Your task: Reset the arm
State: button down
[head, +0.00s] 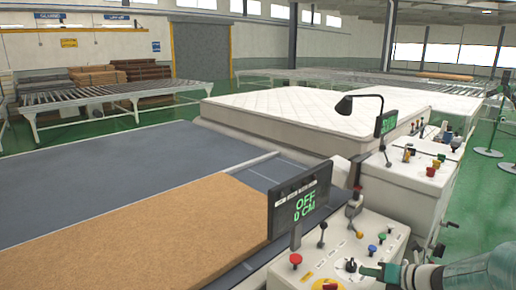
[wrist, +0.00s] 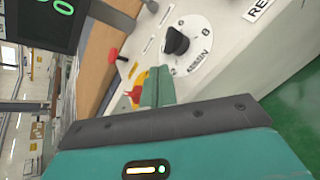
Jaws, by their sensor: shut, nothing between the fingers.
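My gripper (head: 370,271) reaches in from the bottom right of the head view, teal, low over the near control panel (head: 340,245). Its tip is beside a black rotary knob (head: 351,265); I cannot tell whether they touch there. In the wrist view the fingers (wrist: 157,86) are together and empty. The black knob (wrist: 175,40) on its white numbered dial lies past the fingertips, with a gap in the picture. A red button on a yellow base (wrist: 133,93) is partly hidden behind the fingers.
A display (head: 300,200) reading "OFF" and "0 CM" stands on the panel's left edge. A brown slab (head: 150,235) lies on the grey conveyor (head: 90,170). A white mattress (head: 310,112) lies behind. A second control panel (head: 410,165) stands farther right. Green floor (head: 475,210) is open at the right.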

jog(key=a+n+g, duration=0.1)
jog(key=a+n, duration=0.1)
jog(key=s+a+r+n+g, duration=0.1)
jog(key=a+n, duration=0.2)
jog(key=s+a+r+n+g, duration=0.1)
jog(key=a+n, duration=0.1)
jog(key=a, duration=0.1)
jog(key=shift+s+r, duration=0.2)
jog(key=shift+r, duration=0.05)
jog(key=s+a+r+n+h, duration=0.2)
jog(key=s+n, duration=0.4)
jog(key=n, duration=0.4)
jog(key=s+a+r+n+g+h, duration=0.1)
jog(key=s+a+r+n, duration=0.3)
jog(key=n, duration=0.6)
jog(key=s+a+r+n+h, duration=0.3)
jog(key=s+a+n, duration=0.3)
jog(key=s+n, duration=0.3)
jog(key=shift+s+a+r+n+g+h, duration=0.2)
jog(key=shift+r+n+g+h, duration=0.15)
jog(key=shift+r+n, duration=0.3)
